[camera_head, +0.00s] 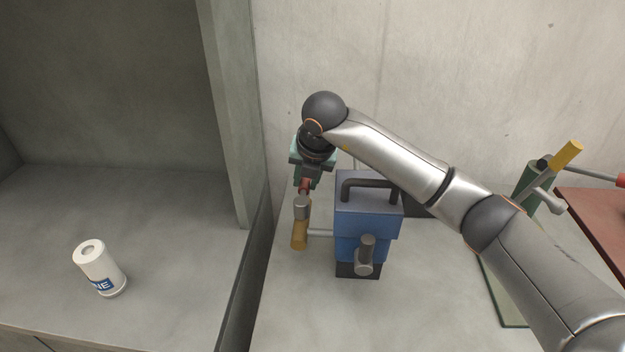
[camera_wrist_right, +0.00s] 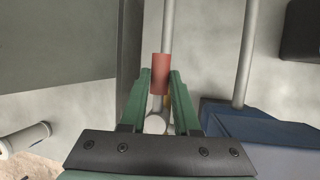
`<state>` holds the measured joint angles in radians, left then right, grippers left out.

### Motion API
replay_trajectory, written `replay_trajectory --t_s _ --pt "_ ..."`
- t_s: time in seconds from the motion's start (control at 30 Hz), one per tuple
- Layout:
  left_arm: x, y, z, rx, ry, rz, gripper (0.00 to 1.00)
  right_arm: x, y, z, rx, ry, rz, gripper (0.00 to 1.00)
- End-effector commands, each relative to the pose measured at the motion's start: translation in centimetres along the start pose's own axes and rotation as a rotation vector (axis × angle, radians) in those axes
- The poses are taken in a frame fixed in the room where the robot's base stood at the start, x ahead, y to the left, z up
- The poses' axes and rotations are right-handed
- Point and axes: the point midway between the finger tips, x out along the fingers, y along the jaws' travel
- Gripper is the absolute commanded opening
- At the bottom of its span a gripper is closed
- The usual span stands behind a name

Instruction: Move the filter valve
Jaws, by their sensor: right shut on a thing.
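My right gripper (camera_head: 305,184), green with dark parts, comes down beside the blue box. It is shut on a red handle (camera_wrist_right: 160,73), which sits between its two green fingers in the right wrist view. I take this red handle as part of the filter valve; it joins a grey cylindrical fitting (camera_head: 302,207) with a yellow piece (camera_head: 299,235) below. A thin pipe links this assembly to the blue box (camera_head: 362,222), which has a dark top handle and a grey fitting in front. My left gripper is not in view.
A white bottle (camera_head: 100,268) with a blue label stands on the left counter, beyond a concrete divider (camera_head: 232,120). Green equipment with a yellow end (camera_head: 568,153) and a reddish-brown surface (camera_head: 600,225) are at right. The counter in front of the box is clear.

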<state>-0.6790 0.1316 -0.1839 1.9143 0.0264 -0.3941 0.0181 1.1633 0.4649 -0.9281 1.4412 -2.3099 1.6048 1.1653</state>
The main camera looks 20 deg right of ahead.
Motion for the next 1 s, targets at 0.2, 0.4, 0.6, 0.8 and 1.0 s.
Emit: replay_trajectory --t_s 0.2,0.4,0.6,0.8,1.0 --pt "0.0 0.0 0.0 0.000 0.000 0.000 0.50 0.0 -0.1 0.1 0.008 -0.002 -0.004 0.00" --pt "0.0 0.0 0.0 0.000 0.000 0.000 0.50 0.0 -0.1 0.1 0.008 -0.002 -0.004 0.38" --pt "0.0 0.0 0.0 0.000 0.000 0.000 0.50 0.0 -0.1 0.1 0.006 -0.001 -0.003 0.59" --pt "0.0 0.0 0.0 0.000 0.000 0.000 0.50 0.0 -0.1 0.0 0.004 0.000 -0.002 0.59" --pt "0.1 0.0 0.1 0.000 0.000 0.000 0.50 -1.2 0.0 0.1 0.003 -0.004 0.000 0.59"
